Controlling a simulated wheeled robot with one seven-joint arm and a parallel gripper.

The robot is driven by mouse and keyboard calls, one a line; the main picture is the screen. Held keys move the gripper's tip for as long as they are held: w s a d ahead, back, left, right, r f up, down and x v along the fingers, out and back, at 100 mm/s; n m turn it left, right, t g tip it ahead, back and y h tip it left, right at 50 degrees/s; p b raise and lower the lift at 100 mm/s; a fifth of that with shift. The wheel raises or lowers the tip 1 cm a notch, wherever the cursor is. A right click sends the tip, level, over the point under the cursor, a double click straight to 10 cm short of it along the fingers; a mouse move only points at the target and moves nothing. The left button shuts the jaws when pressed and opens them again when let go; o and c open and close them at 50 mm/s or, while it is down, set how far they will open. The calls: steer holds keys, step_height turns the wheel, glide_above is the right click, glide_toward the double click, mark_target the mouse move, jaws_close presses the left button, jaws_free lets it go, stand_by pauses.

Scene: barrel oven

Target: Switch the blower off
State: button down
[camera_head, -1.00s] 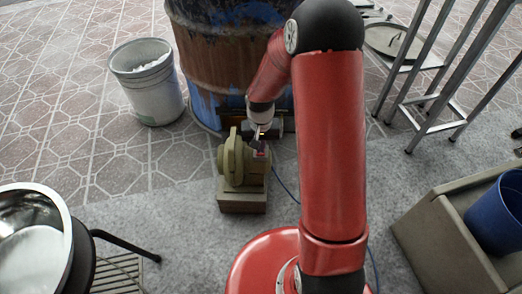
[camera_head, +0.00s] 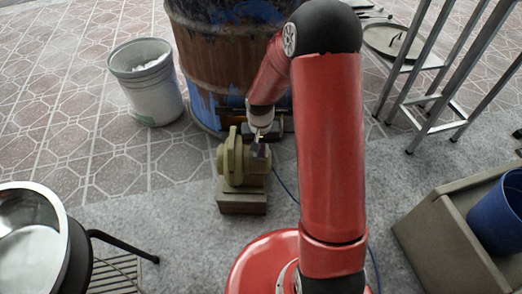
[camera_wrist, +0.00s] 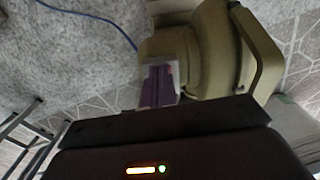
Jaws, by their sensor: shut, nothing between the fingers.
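The blower (camera_head: 232,163) is an olive-yellow round housing on a block base, in front of the rusty blue barrel. It also shows in the wrist view (camera_wrist: 222,48) at the upper right. My gripper (camera_head: 260,153) is at the right side of the blower, at its small motor or switch end. In the wrist view my gripper's purple-dark fingers (camera_wrist: 159,70) are together and empty, against or very close to a pale box on the blower. The switch itself is hidden or too small to make out, and contact cannot be told.
The barrel (camera_head: 220,60) stands right behind the blower. A white bucket (camera_head: 147,85) is at the left, a steel bowl (camera_head: 30,240) at the front left. A blue cable (camera_head: 283,185) runs on the floor. A metal stand (camera_head: 430,100) and a box with a blue bin (camera_head: 500,215) are at the right.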

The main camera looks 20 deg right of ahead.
step_height(320, 180, up, 7)
steer(key=p, duration=0.5)
stand_by(0.3)
steer(key=shift+r, duration=0.1)
stand_by(0.4)
steer(key=s+r+t, duration=0.2)
steer(key=s+r, duration=0.1)
steer(key=r, duration=0.8)
steer(key=s+r+n+t, duration=0.2)
steer(key=s+r+t, duration=0.1)
steer(key=s+r, duration=1.2)
steer(key=s, duration=0.4)
steer(key=shift+t, duration=0.3)
